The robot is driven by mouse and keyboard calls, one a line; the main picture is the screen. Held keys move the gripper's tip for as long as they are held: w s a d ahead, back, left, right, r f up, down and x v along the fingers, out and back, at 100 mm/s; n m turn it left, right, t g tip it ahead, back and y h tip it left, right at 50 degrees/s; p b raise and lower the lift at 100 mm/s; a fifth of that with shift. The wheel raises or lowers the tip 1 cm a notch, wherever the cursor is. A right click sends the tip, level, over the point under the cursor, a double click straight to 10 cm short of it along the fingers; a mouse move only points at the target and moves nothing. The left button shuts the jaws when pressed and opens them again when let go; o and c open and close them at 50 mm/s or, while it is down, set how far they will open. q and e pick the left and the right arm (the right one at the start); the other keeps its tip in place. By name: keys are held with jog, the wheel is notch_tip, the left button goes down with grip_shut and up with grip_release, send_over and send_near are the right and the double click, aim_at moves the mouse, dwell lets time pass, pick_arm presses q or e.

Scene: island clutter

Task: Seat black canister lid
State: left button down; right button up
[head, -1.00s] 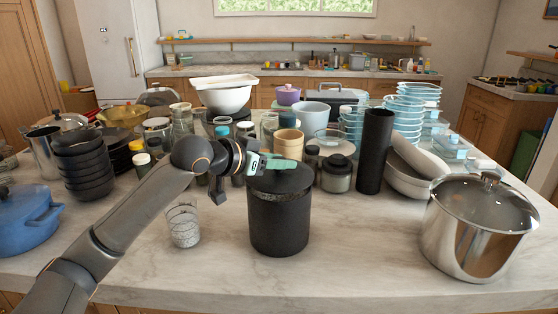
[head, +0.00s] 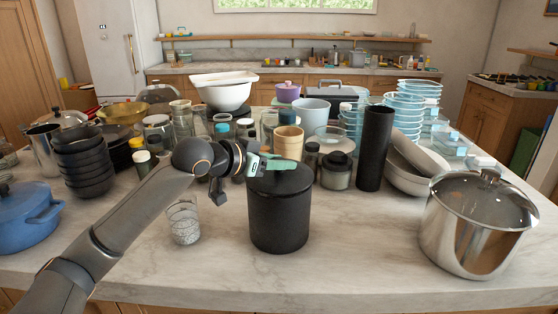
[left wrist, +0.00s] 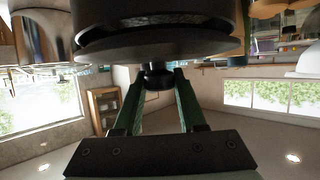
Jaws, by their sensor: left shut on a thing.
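The black canister (head: 279,222) stands upright on the marble island, front centre in the head view. Its black lid (head: 292,182) lies level over the canister's mouth, with no clear gap at the front in the head view. My left gripper (head: 276,164) is at the top of the lid, its green fingers shut on the lid's knob. My right gripper is not in view.
A wire-patterned glass (head: 183,222) stands left of the canister. A dark-lidded jar (head: 337,172) and a tall black cylinder (head: 375,148) stand behind right. A steel pot (head: 475,225) is at right, a blue pot (head: 22,218) far left. The front counter strip is clear.

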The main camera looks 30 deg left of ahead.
aim_at(256, 185)
pick_arm(q)
jog(key=shift+f, duration=0.55)
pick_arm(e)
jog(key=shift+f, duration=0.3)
pick_arm(q)
jog(key=shift+c, duration=2)
grip_release()
jog(key=shift+s+a+r+b, duration=0.1)
jog(key=shift+s+a+b, duration=0.05)
jog(key=shift+s+b, duration=0.25)
jog(key=b+v, duration=0.2)
jog(key=v, duration=0.4)
jog(key=shift+s, duration=0.2)
jog(key=shift+b+v, duration=0.6)
jog(key=shift+v, duration=2.05)
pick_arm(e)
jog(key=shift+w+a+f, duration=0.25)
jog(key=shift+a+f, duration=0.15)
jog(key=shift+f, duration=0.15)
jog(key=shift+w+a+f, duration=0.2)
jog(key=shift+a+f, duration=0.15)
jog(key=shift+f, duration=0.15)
pick_arm(q)
jog(key=shift+r, duration=0.15)
